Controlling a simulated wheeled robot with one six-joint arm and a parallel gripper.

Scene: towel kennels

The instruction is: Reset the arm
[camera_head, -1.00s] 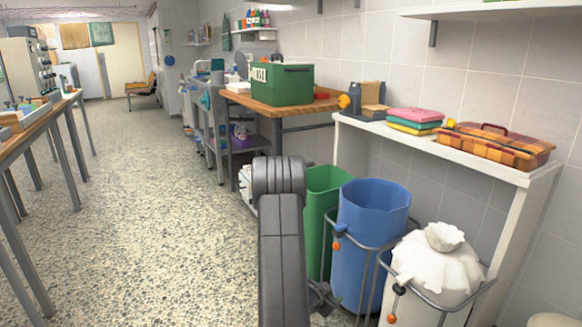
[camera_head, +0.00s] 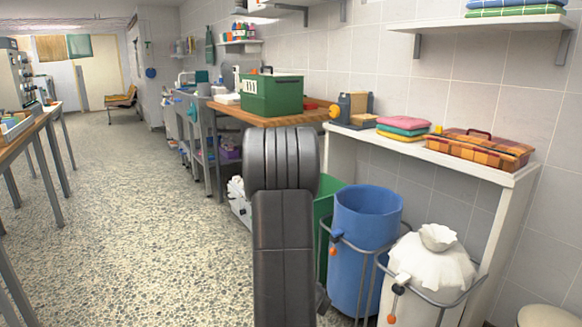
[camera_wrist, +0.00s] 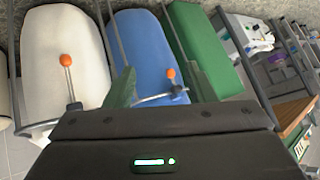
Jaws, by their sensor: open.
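My arm rises in the lower middle of the head view as a dark link with a ribbed joint; its gripper is hidden there. In the wrist view the dark body of my gripper (camera_wrist: 157,75) fills the bottom, with a small lit indicator. Its jaws are open, with nothing seen held between them. Beyond it are a white sack bin (camera_wrist: 65,60), a blue bin (camera_wrist: 150,50) and a green bin (camera_wrist: 205,45). In the head view the blue bin (camera_head: 365,225) and white bin (camera_head: 428,270) stand right of my arm, and the green bin (camera_head: 325,205) is partly behind it.
A white bench (camera_head: 510,178) along the right wall bears folded towels (camera_head: 402,125) and a plaid case (camera_head: 478,150). A wooden table (camera_head: 235,112) holds a green box (camera_head: 270,95). A wall shelf (camera_head: 480,22) hangs above. The speckled floor (camera_head: 150,220) at left is clear.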

